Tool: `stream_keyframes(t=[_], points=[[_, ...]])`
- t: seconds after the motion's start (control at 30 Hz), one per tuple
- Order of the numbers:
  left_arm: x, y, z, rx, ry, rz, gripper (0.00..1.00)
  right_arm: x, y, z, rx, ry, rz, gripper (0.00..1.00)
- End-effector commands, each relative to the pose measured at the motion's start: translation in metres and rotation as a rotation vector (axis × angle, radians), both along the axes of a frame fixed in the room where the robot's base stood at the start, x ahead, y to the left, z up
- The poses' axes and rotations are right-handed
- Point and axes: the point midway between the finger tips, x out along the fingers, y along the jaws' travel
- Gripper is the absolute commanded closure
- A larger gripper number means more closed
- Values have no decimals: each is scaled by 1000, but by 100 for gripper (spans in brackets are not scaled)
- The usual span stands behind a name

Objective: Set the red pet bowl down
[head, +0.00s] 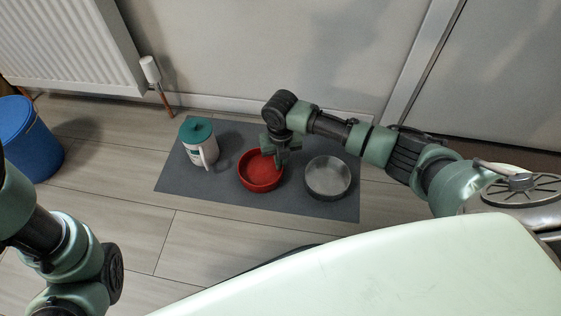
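The red pet bowl (258,174) is on or just above the grey mat (305,205), between a white jug and a metal bowl; I cannot tell whether it touches the mat. My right gripper (278,158) points down at the bowl's back right rim. Its fingertips are small and dark here, so whether they grip the rim is unclear. My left arm (70,255) shows at the lower left, and its gripper is out of the picture.
A white jug with a teal lid (199,142) stands left of the red bowl. A metal bowl (328,178) sits to its right. A blue bin (28,140) stands at the far left. A radiator (70,45) and wall are behind. The mat's front left part is clear.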

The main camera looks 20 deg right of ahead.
Motion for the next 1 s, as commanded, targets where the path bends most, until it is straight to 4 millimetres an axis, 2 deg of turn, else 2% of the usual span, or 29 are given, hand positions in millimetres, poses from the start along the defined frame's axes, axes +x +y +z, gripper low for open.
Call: stream_keyframes(t=[0.03, 0.07, 0.13, 0.5, 0.67, 0.8, 1.0], points=[[0, 0, 0, 0, 0, 0, 75, 0, 0, -2, 1, 0, 0, 100], [0, 0, 0, 0, 0, 0, 75, 0, 0, -2, 0, 0, 0, 94], [0, 0, 0, 0, 0, 0, 75, 0, 0, -2, 0, 0, 0, 75], [0, 0, 0, 0, 0, 0, 75, 0, 0, 1, 0, 0, 0, 75], [1, 0, 21, 0, 2, 0, 75, 0, -1, 27, 0, -1, 0, 75], [0, 0, 45, 0, 1, 0, 75, 1, 0, 60, 0, -2, 0, 75], [0, 0, 72, -1, -1, 1, 75, 0, 0, 99, 1, 0, 1, 75]])
